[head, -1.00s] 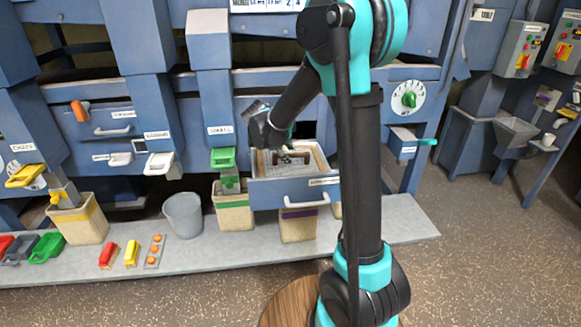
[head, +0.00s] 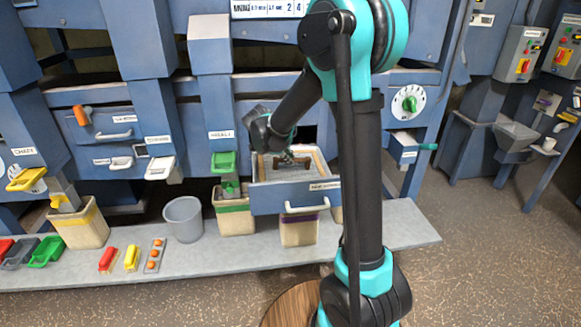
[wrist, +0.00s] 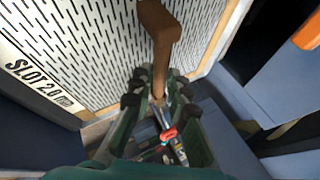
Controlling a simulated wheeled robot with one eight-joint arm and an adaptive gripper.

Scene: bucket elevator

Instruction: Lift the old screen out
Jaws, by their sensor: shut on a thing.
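The old screen (wrist: 95,45) is a pale slotted plate in a light wooden frame, marked "SLOT 2.0 mm" in the wrist view. In the head view the screen (head: 272,166) lies at the open blue drawer (head: 284,200), roughly level with its top. I cannot tell whether it touches the drawer floor. A brown handle (wrist: 158,28) stands on the screen. My gripper (wrist: 159,88) is shut on this handle, and in the head view my gripper (head: 288,154) is above the screen. The fingers hide part of the handle.
Under the drawer stands a bin with a purple band (head: 298,229). A grey bucket (head: 184,219) and a green-banded bin (head: 234,217) stand to its left on the grey ledge (head: 210,258). Blue machine posts flank the drawer. The ledge's front is mostly clear.

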